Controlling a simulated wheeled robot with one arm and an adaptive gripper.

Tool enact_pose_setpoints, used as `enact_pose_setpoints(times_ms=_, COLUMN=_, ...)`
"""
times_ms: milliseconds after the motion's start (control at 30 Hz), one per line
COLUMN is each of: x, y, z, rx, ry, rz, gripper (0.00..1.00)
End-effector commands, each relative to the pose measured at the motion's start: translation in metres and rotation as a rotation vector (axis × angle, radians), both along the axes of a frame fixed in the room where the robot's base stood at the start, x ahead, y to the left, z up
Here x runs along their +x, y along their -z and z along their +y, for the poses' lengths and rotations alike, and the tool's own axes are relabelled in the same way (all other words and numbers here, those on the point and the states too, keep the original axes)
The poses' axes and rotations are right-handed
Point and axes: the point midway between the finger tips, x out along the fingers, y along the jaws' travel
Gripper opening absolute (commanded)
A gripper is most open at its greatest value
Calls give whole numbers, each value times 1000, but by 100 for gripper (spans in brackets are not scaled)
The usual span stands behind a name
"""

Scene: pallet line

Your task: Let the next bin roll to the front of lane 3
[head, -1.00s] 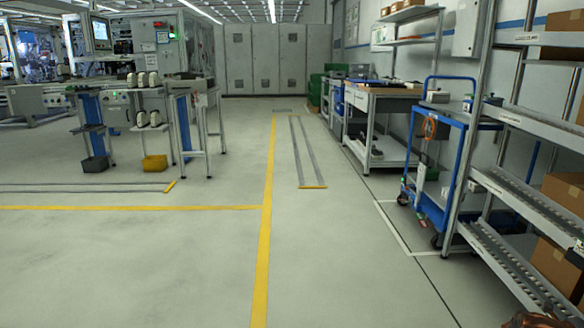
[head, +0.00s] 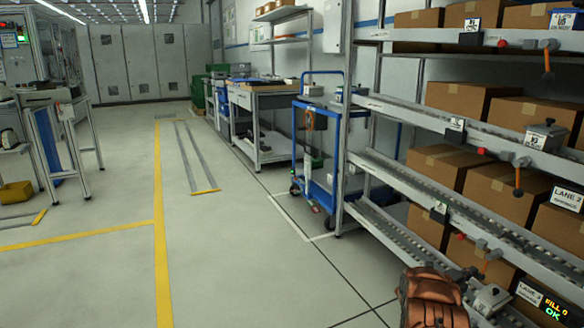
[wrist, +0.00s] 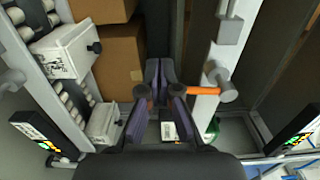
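A flow rack with sloped roller lanes (head: 440,208) fills the right of the head view, with brown cartons (head: 502,187) on its levels. A sign reading LANE 2 (head: 567,198) hangs at the right. A lower lane sign (head: 529,293), its number unclear, is beside a display (head: 553,307) reading FILL 0 OK. Levers with orange ends hang from the rails, one low (head: 491,259) and one above it (head: 518,181). In the wrist view my gripper (wrist: 160,64) has its fingertips together. An orange handle (wrist: 204,92) is right of the fingers; I cannot tell whether they touch.
In the wrist view a carton (wrist: 120,60) and grey-white boxes (wrist: 68,50) beside rollers are at the left. A blue cart (head: 322,150) and a workbench (head: 258,115) stand beyond the rack.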

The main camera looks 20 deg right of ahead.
Motion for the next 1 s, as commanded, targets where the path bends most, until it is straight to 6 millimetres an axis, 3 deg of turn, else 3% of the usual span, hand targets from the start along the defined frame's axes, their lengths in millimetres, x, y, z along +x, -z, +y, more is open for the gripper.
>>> enact_pose_setpoints(times_ms=1000, x=-28, y=1, z=0, rx=2, ry=-1, rz=1, gripper=0)
